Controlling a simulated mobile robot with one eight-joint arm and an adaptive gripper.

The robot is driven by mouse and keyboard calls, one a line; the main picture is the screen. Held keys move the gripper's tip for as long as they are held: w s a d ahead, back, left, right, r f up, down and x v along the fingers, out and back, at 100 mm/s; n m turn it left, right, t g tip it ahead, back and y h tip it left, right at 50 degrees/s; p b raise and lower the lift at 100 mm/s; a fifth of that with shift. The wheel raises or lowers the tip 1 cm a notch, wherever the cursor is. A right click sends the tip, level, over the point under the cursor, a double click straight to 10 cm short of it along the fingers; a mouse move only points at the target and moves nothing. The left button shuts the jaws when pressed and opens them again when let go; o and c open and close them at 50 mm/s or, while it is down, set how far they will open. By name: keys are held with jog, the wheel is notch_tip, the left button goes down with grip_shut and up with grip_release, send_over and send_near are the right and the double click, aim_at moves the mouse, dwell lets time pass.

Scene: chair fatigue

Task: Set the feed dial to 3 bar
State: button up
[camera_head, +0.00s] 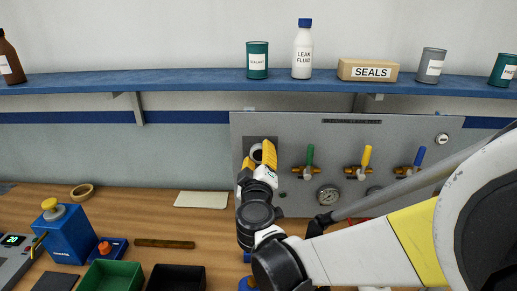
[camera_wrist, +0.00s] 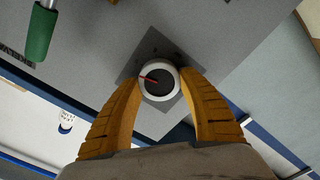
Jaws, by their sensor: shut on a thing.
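The feed dial (camera_wrist: 158,84) is a round knob with a white rim, a dark face and a red pointer, set on a dark square plate (camera_wrist: 132,66) on the grey panel. In the wrist view the pointer aims to the left. The scale marks around it are too small to read. My gripper (camera_wrist: 160,90) has its two yellow fingers closed around the dial's sides. In the head view my gripper (camera_head: 261,158) is at the panel's left end, with the dial (camera_head: 257,152) partly hidden behind the fingers.
On the grey panel (camera_head: 290,135), valves with green (camera_head: 310,155), yellow (camera_head: 366,157) and blue (camera_head: 419,157) handles stand right of the dial, with a gauge (camera_head: 329,195) below. A blue shelf (camera_head: 200,80) runs above. The wooden bench (camera_head: 130,200) holds bins and tools.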

jog(key=n+b, duration=0.1)
jog(key=n, duration=0.6)
jog(key=shift+f, duration=0.15)
jog(key=n, duration=0.4)
jog(key=shift+f+n+b, duration=0.1)
jog(key=shift+n+b, duration=0.2)
jog(key=shift+n, duration=1.7)
jog(key=o, duration=1.2)
